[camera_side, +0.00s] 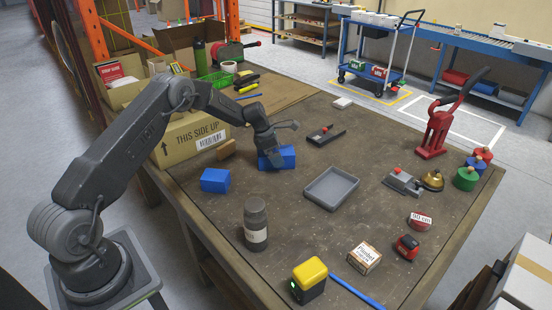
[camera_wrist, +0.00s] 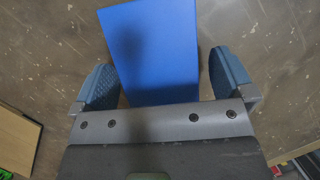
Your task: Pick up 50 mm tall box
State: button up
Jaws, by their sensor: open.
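Two blue boxes are on the table in the side view. One blue box (camera_side: 284,158) is at my gripper (camera_side: 274,152). The other blue box (camera_side: 215,180) stands apart, to the left and nearer the camera. I cannot tell from the frames which one is 50 mm tall. In the wrist view, a blue box (camera_wrist: 150,50) lies between the two fingers of my gripper (camera_wrist: 163,80), with a gap on each side. The gripper is open and empty. The wrist housing hides the box's near end.
A grey tray (camera_side: 331,203) lies to the right of the boxes. A large cardboard carton (camera_side: 190,140) and a small brown block (camera_side: 226,149) are behind them. A dark bottle (camera_side: 256,222) stands in front. Bare table surrounds the boxes.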

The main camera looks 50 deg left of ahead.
jog(key=shift+f, duration=0.1)
jog(key=c, duration=1.2)
